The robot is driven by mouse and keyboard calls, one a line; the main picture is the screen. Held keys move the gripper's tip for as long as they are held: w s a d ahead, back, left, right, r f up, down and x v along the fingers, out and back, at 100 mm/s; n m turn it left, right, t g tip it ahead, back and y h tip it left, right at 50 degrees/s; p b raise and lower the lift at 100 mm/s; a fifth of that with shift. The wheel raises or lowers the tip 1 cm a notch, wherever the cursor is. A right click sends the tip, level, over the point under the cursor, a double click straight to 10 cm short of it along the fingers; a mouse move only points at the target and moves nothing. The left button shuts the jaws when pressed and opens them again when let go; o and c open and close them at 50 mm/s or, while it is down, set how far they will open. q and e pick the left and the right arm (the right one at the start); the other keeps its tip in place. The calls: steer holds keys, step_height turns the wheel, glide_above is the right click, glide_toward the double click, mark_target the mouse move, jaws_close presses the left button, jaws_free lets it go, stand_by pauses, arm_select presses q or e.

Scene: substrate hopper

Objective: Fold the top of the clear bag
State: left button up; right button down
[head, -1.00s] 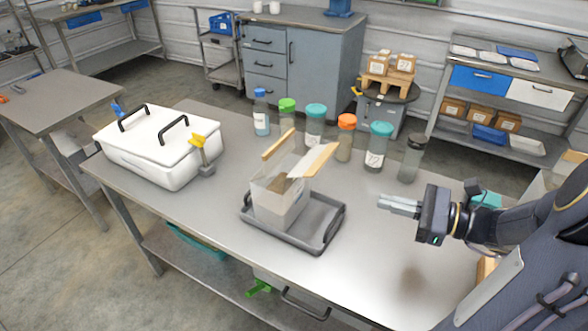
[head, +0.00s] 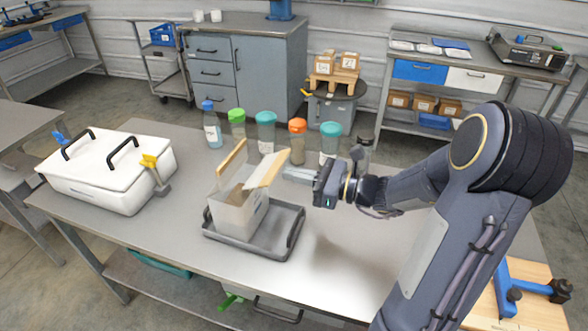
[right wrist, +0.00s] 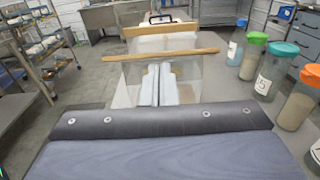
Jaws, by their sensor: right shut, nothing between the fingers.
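The clear bag (head: 236,214) stands upright on a grey tray (head: 270,240) on the metal table. Its top is open, with a tan wooden strip along each of two edges; the right strip (head: 273,168) leans outward. My right gripper (head: 287,173) is shut and empty, level with the bag's top at its right side. In the right wrist view the shut fingers (right wrist: 157,84) point at the bag, whose strips (right wrist: 160,54) cross the view ahead of them. Whether the fingertips touch the bag is unclear. My left gripper is not in view.
A row of capped bottles (head: 265,133) stands behind the tray. A white lidded box (head: 105,180) with black handles and yellow latch sits at the left. A wooden board with a blue clamp (head: 520,285) lies at lower right. The table's front is mostly clear.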

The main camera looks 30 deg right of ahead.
mark_target(277, 166)
steer(key=shift+w+a+r, duration=0.1)
steer(key=shift+w+r, duration=0.05)
steer(key=shift+r, duration=0.05)
stand_by(0.3)
steer(key=shift+r+p, duration=0.2)
steer(key=shift+p, duration=0.15)
steer(key=w+a+r+g+h+p, duration=0.1)
steer(key=p, duration=0.2)
steer(key=w+r+g+p, duration=0.1)
steer(key=p, duration=0.2)
steer(key=w+a+r+g+h+p, duration=0.1)
steer(key=r+p, duration=0.1)
steer(key=p, duration=0.2)
steer(key=shift+a+g+h, duration=0.3)
steer(key=shift+g, duration=0.1)
steer(key=w+a, duration=0.2)
steer(key=w, duration=0.1)
steer(key=w+a, duration=0.1)
steer(key=shift+w+a+r, duration=0.15)
steer(key=shift+r, duration=0.15)
steer(key=shift+w+a+b, duration=0.3)
steer(key=shift+w+a, duration=0.65)
steer(key=shift+w, duration=0.3)
